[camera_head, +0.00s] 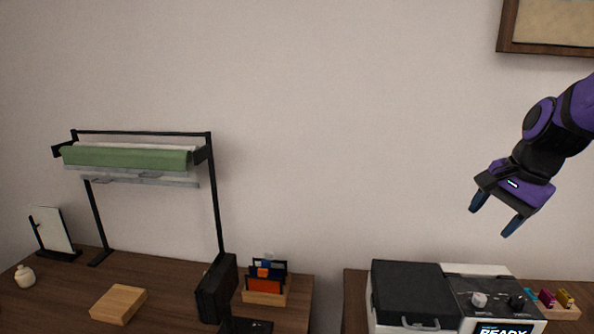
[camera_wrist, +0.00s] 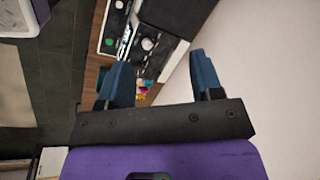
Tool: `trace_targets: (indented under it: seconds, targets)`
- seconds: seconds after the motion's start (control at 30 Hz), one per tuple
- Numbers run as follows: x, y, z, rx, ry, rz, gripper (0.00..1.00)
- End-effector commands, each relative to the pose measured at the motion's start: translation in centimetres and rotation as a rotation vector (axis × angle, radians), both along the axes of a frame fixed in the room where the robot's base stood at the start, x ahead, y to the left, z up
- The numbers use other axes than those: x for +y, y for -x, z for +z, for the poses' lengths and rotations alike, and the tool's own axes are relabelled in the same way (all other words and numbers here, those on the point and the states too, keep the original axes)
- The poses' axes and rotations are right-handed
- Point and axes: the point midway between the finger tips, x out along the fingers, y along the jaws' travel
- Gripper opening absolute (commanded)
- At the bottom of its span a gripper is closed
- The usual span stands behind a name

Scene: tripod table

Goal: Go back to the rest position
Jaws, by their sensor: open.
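My gripper (camera_head: 495,214) is at the right in the head view, at the end of my purple and black arm. It hangs in the air above the right table, with its two blue fingers apart and nothing between them. In the wrist view, the gripper (camera_wrist: 160,78) also shows spread fingers with an empty gap. Below it in the head view stands a machine (camera_head: 482,270) with a black lid, a knob and a lit display. The machine also shows in the wrist view (camera_wrist: 165,40).
Small coloured items (camera_head: 550,298) sit right of the machine. A framed picture (camera_head: 545,48) hangs upper right. The air left of my gripper is clear.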

Motion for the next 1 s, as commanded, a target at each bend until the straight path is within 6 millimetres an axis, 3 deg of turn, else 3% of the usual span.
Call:
trace_targets:
  seconds: [0.3, 0.6, 0.8, 1.0]
  targets:
    - [5.8, 6.3, 4.5, -0.165, 0.207, 0.522, 0.6]
    - [9.1, 12.0, 6.2, -0.261, 0.448, 0.917, 0.6]
    - [9.8, 13.5, 6.3, -0.276, 0.524, 1.023, 0.6]
    - [9.8, 13.6, 6.3, -0.278, 0.531, 1.032, 0.6]
